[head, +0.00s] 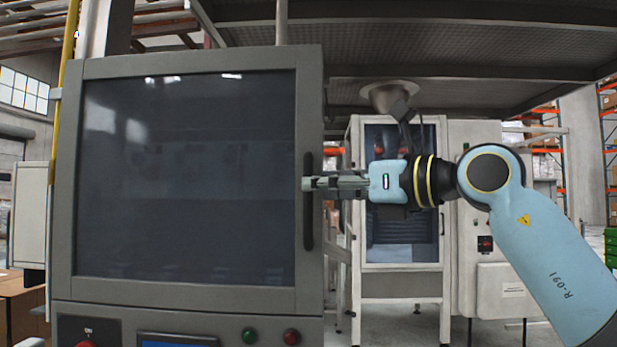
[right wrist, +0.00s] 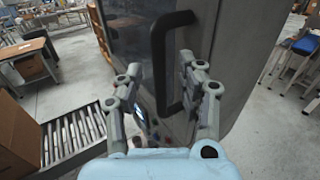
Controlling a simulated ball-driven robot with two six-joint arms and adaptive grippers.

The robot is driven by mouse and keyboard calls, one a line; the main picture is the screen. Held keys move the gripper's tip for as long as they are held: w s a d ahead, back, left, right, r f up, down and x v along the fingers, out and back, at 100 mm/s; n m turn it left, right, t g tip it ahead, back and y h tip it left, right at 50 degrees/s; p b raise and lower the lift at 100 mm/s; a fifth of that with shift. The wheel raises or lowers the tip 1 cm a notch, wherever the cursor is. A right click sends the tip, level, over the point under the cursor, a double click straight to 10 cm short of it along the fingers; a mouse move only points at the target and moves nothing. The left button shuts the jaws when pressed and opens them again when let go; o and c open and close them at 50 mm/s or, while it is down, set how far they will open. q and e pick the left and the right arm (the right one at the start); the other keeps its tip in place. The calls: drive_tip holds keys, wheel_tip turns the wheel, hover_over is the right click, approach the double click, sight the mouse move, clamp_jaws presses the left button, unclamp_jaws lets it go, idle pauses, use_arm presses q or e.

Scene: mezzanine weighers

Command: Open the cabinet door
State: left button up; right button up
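The cabinet door (head: 185,180) is a large dark glass pane in a grey frame, and it looks shut. Its handle (head: 308,225) is a black vertical bar on the right side of the door. My right gripper (head: 306,183) reaches in from the right, with its fingertips at the upper part of the handle. In the right wrist view the handle (right wrist: 157,60) stands between the two parted fingers, with gaps showing on either side. The gripper is open; I cannot tell whether a finger touches the bar. My left gripper is not in view.
Below the door is a control panel with a green button (head: 249,336) and a red button (head: 291,337). A white-framed machine (head: 402,283) stands behind my right arm. The right wrist view shows a roller conveyor (right wrist: 80,130) and a cardboard box (right wrist: 18,140) at left.

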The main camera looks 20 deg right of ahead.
drive_tip(key=shift+p+x, duration=0.35)
drive_tip(key=shift+x, duration=1.4)
clamp_jaws()
drive_tip(key=shift+a, duration=0.15)
